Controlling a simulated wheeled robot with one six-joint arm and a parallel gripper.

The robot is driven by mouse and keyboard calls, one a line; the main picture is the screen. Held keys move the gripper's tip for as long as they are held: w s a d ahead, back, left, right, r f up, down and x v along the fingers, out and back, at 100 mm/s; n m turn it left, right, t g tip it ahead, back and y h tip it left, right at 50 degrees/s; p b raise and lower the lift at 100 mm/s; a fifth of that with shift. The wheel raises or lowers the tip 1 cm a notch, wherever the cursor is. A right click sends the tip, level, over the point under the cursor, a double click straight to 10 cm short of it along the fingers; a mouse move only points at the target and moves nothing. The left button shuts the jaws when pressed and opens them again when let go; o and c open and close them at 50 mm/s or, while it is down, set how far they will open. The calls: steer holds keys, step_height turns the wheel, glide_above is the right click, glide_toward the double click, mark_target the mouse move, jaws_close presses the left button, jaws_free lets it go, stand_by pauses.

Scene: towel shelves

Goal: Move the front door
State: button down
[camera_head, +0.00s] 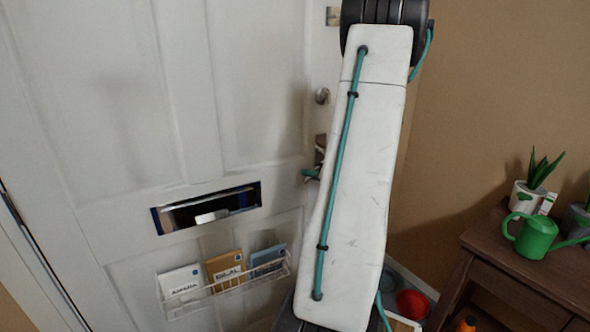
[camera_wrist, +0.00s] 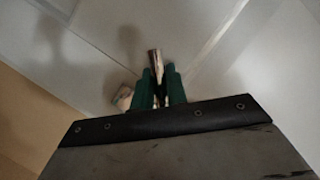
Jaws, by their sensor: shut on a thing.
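The white panelled front door (camera_head: 110,100) fills the left half of the head view. It also shows in the wrist view (camera_wrist: 85,60). A round metal knob (camera_head: 322,96) sits near its right edge. My gripper (camera_wrist: 158,85) has green fingers, shut around a metal door handle (camera_wrist: 155,60) that sticks out between them. In the head view my white arm hides most of the gripper and handle. The door's right edge is largely behind my arm, so I cannot tell whether it stands ajar.
The door carries a mail slot (camera_head: 207,208) and a wire rack (camera_head: 230,287) with several leaflets. At the right, a dark wooden table (camera_head: 530,275) holds a green watering can (camera_head: 535,236) and a potted plant (camera_head: 527,197). A box with a red ball (camera_head: 412,303) lies low beside my arm.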

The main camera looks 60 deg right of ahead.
steer(key=shift+s+r, duration=0.1)
steer(key=c, duration=1.4)
jaws_free()
steer(key=shift+a, duration=0.2)
steer(key=v, duration=0.7)
steer(key=shift+s+a, duration=0.2)
steer(key=shift+a+r, duration=0.1)
steer(key=shift+r, duration=0.1)
